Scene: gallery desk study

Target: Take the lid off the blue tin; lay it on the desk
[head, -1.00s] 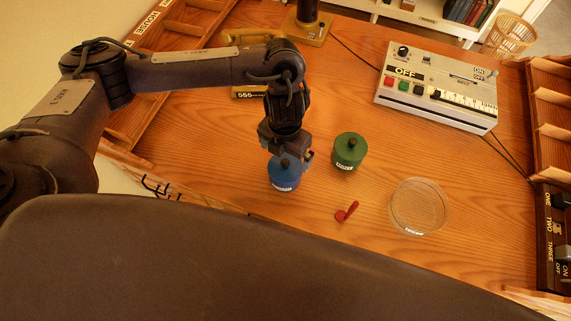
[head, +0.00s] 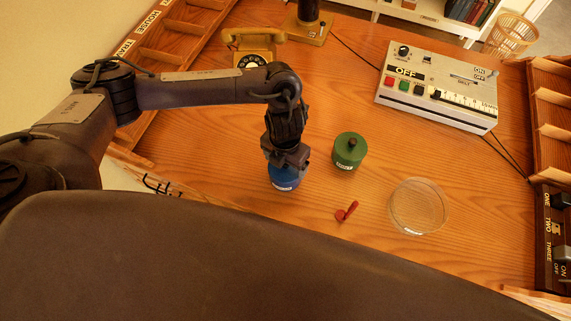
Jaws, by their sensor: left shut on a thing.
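The blue tin (head: 285,181) stands upright on the wooden desk (head: 400,160), with a small white label on its front. My left gripper (head: 287,163) is straight above it, pointing down, and is shut on the tin's lid at the top. The gripper hides the lid and its knob, so I cannot see a gap between lid and tin. My right gripper is not in view.
A green tin (head: 349,152) with a dark knob stands close to the right. A small red object (head: 347,211) and a clear round dish (head: 418,206) lie nearer the front. A control box (head: 437,87) and a telephone (head: 254,47) stand behind. The desk between is bare.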

